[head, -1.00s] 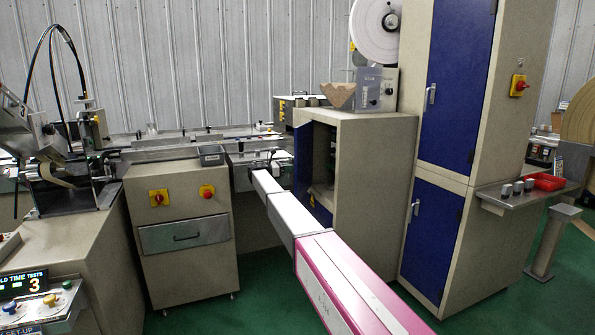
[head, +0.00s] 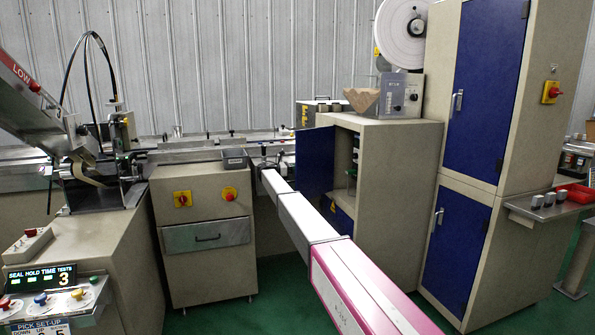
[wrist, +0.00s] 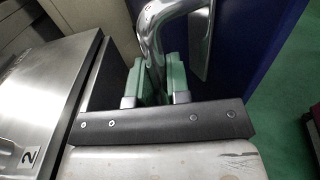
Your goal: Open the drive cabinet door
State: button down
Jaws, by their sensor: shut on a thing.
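The drive cabinet (head: 401,185) is the beige cabinet right of centre in the head view. Its blue door (head: 314,162) stands open, swung out to the left, and part of the inside shows. In the wrist view the blue door (wrist: 235,62) carries a chrome handle (wrist: 151,35). My gripper (wrist: 154,78) is shut on this handle, with its green fingers on either side of it. In the head view my arm reaches to the left of the door, and the fingers and handle are too small or hidden to make out.
A beige unit with a steel drawer (head: 206,236) stands left of my arm. A tall cabinet with blue doors (head: 458,240) stands at the right. A sealing machine (head: 100,170) is at the left. Green floor (head: 275,285) shows between the units.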

jog(key=c, duration=1.1)
grip_release()
jog(key=shift+r, duration=0.1)
